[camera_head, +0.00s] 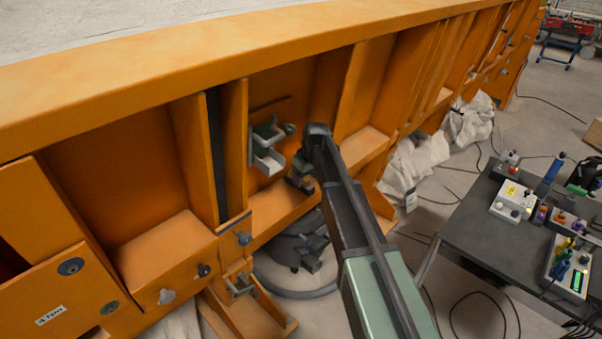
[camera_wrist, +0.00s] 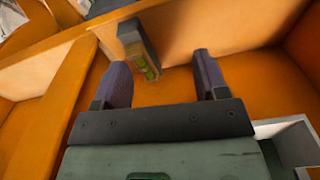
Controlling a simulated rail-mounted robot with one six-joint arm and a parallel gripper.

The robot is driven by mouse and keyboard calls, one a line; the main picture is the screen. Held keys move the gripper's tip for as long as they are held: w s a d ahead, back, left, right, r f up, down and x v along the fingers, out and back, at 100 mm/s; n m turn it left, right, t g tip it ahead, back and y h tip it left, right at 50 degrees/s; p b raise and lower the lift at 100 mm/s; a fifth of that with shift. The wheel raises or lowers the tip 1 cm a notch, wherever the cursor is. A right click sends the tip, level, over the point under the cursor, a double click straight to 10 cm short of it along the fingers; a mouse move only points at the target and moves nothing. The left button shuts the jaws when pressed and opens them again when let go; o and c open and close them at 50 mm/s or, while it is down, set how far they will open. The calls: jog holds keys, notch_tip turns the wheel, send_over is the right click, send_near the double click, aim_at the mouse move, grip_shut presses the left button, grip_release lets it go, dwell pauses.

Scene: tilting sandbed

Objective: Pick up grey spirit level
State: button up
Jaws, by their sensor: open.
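The grey spirit level (camera_wrist: 138,48) is a short dark grey block with a yellow-green vial. In the wrist view it stands against an orange wall of the frame, ahead of the fingertips and left of the middle of the gap. My gripper (camera_wrist: 160,62) is open, with two dark purple-grey fingers apart and nothing between them. Whether a finger touches the level cannot be told.
Orange walls and ribs (camera_head: 208,150) form narrow bays around my arm. A pale bracket (camera_head: 265,160) is fixed on the wall left of it; a white-edged part (camera_wrist: 290,130) shows at the wrist view's lower right. A dark table (camera_head: 480,220) with control boxes stands at right.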

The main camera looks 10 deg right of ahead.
jog(key=shift+n, duration=0.6)
jog(key=w, duration=0.2)
jog(key=w+r, duration=0.1)
jog(key=w, duration=0.4)
jog(key=shift+w+d+r+p, duration=0.15)
jog(key=shift+d+r+p, duration=0.05)
jog(key=shift+r+p, duration=0.1)
jog(key=b+x, duration=1.1)
jog(key=shift+d+f, duration=0.15)
jog(key=shift+f, duration=0.05)
jog(key=shift+r, duration=0.3)
jog(key=c, duration=1.1)
